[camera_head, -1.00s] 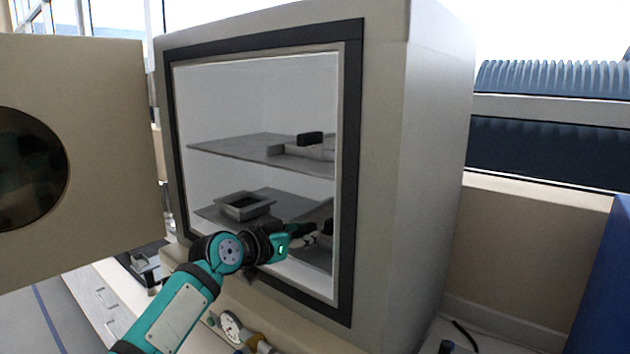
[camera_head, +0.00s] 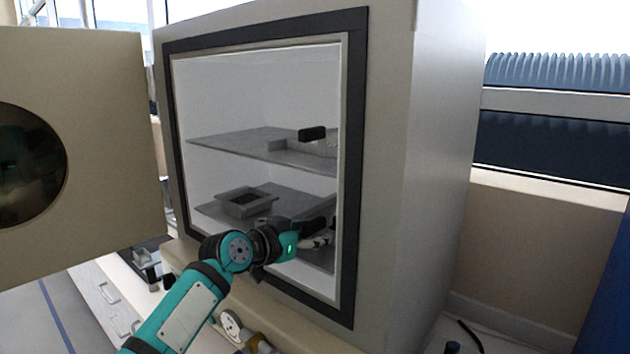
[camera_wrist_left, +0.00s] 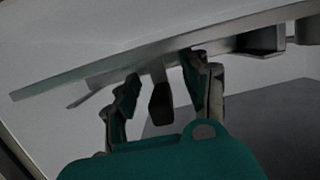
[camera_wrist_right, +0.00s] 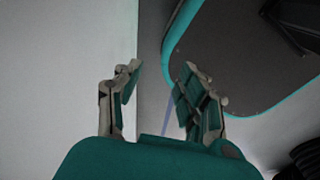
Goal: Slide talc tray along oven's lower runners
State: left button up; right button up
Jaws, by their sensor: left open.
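The oven (camera_head: 385,170) stands open, with its door (camera_head: 90,100) swung out to the left. On its lower level a square, open metal tray (camera_head: 232,211) with a dark inside sits on a grey sheet. Nearer the right wall a black handle (camera_head: 314,226) shows; the tray it belongs to is mostly hidden. My left gripper (camera_head: 322,241) is inside the lower part of the oven, by this handle. In the left wrist view, its open fingers stand either side of a dark handle (camera_wrist_left: 160,103), below a metal edge. My right gripper (camera_wrist_right: 162,75) is open and empty, outside the head view.
The upper shelf (camera_head: 235,146) carries a grey piece with a black handle (camera_head: 312,133). The dark oven frame (camera_head: 352,180) is close to the right of my left gripper. A dial gauge (camera_head: 230,325) sits below the opening. A pale surface (camera_wrist_right: 65,80) is beside my right gripper.

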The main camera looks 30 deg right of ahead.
pick_arm(q)
jog(key=v, duration=1.2)
jog(key=shift+f, duration=0.1)
